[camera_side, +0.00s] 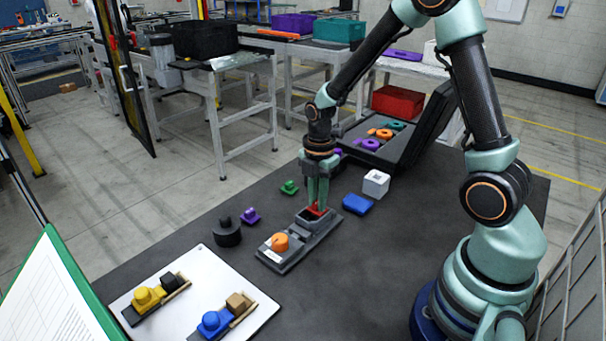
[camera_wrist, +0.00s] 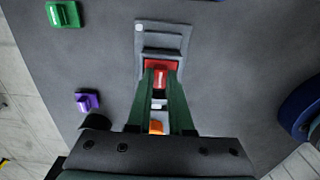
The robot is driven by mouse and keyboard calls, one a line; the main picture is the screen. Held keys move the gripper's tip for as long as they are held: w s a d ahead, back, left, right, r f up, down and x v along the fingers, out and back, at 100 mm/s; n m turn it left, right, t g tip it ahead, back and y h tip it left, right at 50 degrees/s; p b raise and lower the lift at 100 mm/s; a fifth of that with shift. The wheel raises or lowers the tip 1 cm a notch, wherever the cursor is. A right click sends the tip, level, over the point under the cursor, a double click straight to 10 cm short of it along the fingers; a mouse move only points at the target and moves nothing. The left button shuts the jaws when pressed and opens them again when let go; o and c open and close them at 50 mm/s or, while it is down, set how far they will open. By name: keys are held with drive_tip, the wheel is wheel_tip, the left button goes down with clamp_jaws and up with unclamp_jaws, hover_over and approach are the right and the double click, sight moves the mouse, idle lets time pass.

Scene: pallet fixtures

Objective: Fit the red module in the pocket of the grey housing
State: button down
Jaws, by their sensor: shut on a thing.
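The red module (camera_side: 317,210) is between the fingertips of my gripper (camera_side: 318,203), at the grey housing (camera_side: 294,258). My gripper is shut on the red module and points straight down. In the wrist view the red module (camera_wrist: 161,68) shows between the green fingers (camera_wrist: 161,85), over or in the housing (camera_wrist: 185,36). I cannot tell how deep the module sits in the pocket. An orange part (camera_side: 280,242) sits at the near end of the housing, and its edge shows in the wrist view (camera_wrist: 156,127).
A blue block (camera_side: 357,204) and a white cube (camera_side: 376,183) stand right of the housing. Green (camera_side: 289,187) and purple (camera_side: 250,216) pieces and a black round part (camera_side: 227,234) lie left. A white board (camera_side: 245,318) with yellow and blue assemblies lies in front. An open case (camera_side: 388,150) stands behind.

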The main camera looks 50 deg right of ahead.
drive_tip(key=shift+f, duration=1.2)
idle(0.7)
drive_tip(key=c, duration=0.7)
unclamp_jaws()
drive_tip(key=shift+c, duration=1.4)
drive_tip(key=shift+r, duration=0.1)
drive_tip(key=shift+r, duration=3.85)
drive_tip(key=shift+r, duration=0.1)
